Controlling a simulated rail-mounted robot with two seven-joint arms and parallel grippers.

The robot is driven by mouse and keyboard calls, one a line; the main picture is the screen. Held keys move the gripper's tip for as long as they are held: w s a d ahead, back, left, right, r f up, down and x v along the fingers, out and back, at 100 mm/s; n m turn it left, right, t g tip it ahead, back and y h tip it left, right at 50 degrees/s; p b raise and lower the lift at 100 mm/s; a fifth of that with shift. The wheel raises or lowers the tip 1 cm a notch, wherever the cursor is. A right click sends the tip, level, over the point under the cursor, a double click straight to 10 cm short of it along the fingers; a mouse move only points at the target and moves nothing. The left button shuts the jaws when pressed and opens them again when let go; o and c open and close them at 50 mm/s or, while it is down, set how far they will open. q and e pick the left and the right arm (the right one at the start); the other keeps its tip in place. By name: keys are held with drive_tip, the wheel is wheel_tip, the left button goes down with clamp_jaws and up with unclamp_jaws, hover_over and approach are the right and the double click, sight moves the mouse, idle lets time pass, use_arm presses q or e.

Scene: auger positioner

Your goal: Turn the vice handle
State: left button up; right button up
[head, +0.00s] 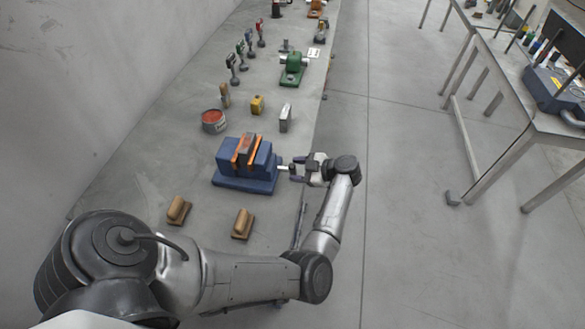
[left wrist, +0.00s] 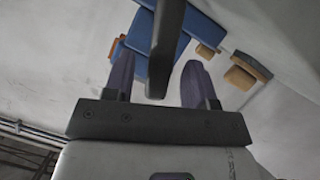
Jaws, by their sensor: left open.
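The blue vice (head: 230,183) with orange-lined jaws stands on the grey bench in the head view. Its pale screw end (head: 284,168) points right, toward my left gripper (head: 297,169). The gripper is open at the bench's right edge, its fingertips close to the screw end. In the left wrist view, a dark bar (left wrist: 166,40), seemingly the vice handle, runs between the two spread fingers of the gripper (left wrist: 160,68). Gaps show on both sides of the bar. The blue vice body (left wrist: 150,63) is behind it. My right gripper is not in view.
Two wooden-handled blocks (head: 178,210) (head: 242,224) lie in front of the vice. A red-topped can (head: 213,121), a yellow block (head: 257,105) and a grey block (head: 285,118) stand behind it. A green machine (head: 292,70) is farther back.

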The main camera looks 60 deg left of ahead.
sight(286, 169)
use_arm(q)
drive_tip(key=shift+x, duration=1)
